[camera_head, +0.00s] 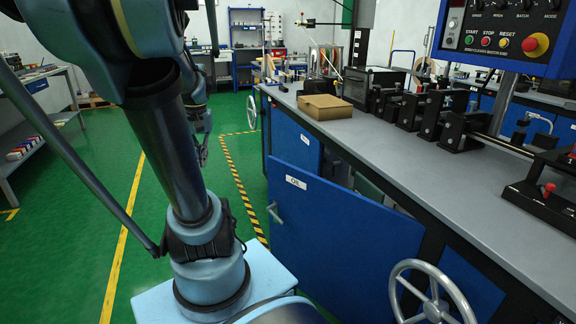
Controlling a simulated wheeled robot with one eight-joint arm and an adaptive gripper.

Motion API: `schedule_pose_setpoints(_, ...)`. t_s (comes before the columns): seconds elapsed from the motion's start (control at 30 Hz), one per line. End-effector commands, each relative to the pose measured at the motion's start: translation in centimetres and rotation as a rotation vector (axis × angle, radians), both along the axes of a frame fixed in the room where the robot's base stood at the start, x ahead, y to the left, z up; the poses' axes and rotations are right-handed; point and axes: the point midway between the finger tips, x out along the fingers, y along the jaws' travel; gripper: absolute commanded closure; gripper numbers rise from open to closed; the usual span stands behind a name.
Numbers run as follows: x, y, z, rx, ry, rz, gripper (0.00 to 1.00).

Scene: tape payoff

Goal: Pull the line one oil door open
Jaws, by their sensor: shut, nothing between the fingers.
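The oil door (345,225) is a blue panel with a white OIL label on the cabinet under the grey bench. It stands swung out at an angle, its left side away from the cabinet, and a gap shows the interior behind its top edge. Its pale metal handle (275,213) is near the left edge. My gripper (202,155) is small and dark, partly hidden behind my arm. It is shut and empty, to the upper left of the handle and apart from the door.
A handwheel (432,295) sticks out right of the door, and another (251,112) is at the bench's far end. A cardboard box (325,106) and black machine parts stand on the bench (400,155).

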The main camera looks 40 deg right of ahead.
Motion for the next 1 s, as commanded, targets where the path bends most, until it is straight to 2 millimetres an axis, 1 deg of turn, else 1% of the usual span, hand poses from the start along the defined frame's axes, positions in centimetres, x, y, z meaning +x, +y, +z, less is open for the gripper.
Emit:
schedule_pose_setpoints(0.03, 0.8, -1.7, 0.5, 0.007, 0.009, -0.048, 1.0)
schedule_pose_setpoints(0.17, 2.2, -5.7, 1.4, 0.029, 0.036, -0.158, 1.0)
schedule_pose_setpoints(0.23, 2.9, -8.0, 1.8, 0.041, 0.05, -0.217, 1.0)
schedule_pose_setpoints(0.37, 3.6, -12.6, 2.2, 0.065, 0.074, -0.326, 1.0)
schedule_pose_setpoints(0.4, 3.8, -14.1, 2.2, 0.073, 0.081, -0.361, 1.0)
schedule_pose_setpoints(0.47, 3.9, -16.3, 2.2, 0.085, 0.093, -0.41, 1.0)
schedule_pose_setpoints(0.5, 3.9, -17.9, 2.1, 0.092, 0.1, -0.444, 1.0)
schedule_pose_setpoints(0.57, 3.7, -20.2, 2.0, 0.105, 0.11, -0.495, 1.0)
schedule_pose_setpoints(0.6, 3.6, -21.8, 1.9, 0.114, 0.117, -0.529, 1.0)
schedule_pose_setpoints(0.67, 3.2, -24.3, 1.6, 0.127, 0.127, -0.579, 1.0)
schedule_pose_setpoints(0.8, 1.9, -29.9, 0.7, 0.159, 0.149, -0.694, 1.0)
schedule_pose_setpoints(0.9, 0.6, -33.4, -0.1, 0.18, 0.161, -0.767, 1.0)
schedule_pose_setpoints(1.0, -0.6, -36.1, -0.8, 0.198, 0.172, -0.822, 1.0)
